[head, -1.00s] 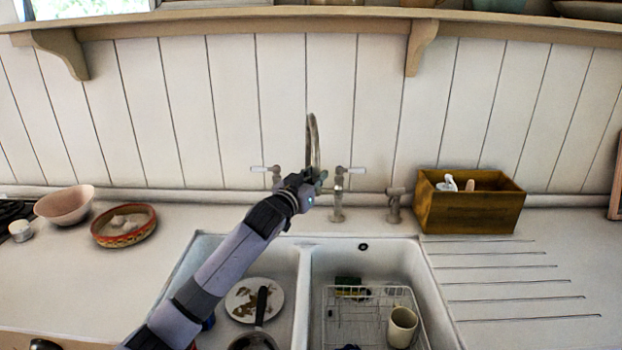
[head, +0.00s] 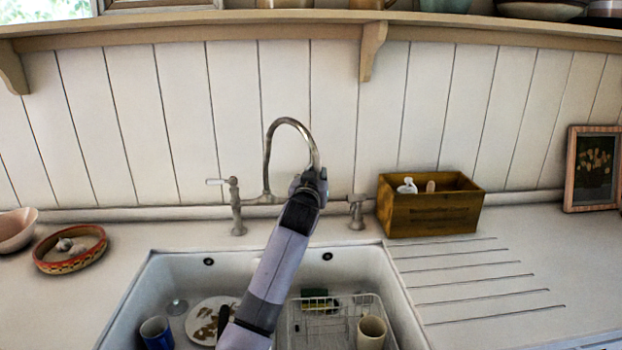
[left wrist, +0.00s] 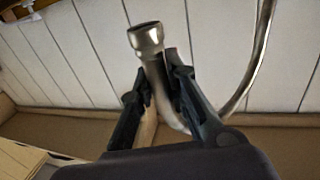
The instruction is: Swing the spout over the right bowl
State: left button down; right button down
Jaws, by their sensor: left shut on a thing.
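The metal spout (head: 288,122) rises from the tap behind the sink and arches to the right in the head view. My left gripper (head: 312,180) is at the spout's outer end. In the left wrist view the gripper (left wrist: 157,78) is shut on the spout, and its flared nozzle (left wrist: 147,38) sticks out past the fingertips. The right bowl (head: 370,275) holds a wire rack. My arm crosses the sink and hides the divider and part of the left bowl (head: 170,275). My right gripper is out of view.
A white tap lever (head: 216,182) stands left of the spout. A short metal fitting (head: 357,212) and a wooden box (head: 430,212) stand to the right. The wire rack (head: 300,325) holds a cream mug (head: 371,332). A plate (head: 205,318) and blue cup (head: 157,333) are in the left bowl.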

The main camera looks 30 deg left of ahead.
pick_arm(q)
jog(key=shift+w+d, duration=0.2)
jog(key=shift+w, duration=0.1)
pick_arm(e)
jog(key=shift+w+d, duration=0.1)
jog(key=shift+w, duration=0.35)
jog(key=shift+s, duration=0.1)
pick_arm(q)
jog(key=c, duration=1.5)
grip_release()
jog(key=shift+c, duration=0.2)
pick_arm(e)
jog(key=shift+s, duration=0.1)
pick_arm(q)
jog(key=shift+s, duration=0.2)
jog(key=v, duration=1.1)
jog(key=shift+s, duration=0.35)
jog(key=shift+d+f, duration=0.1)
jog(key=shift+d, duration=0.05)
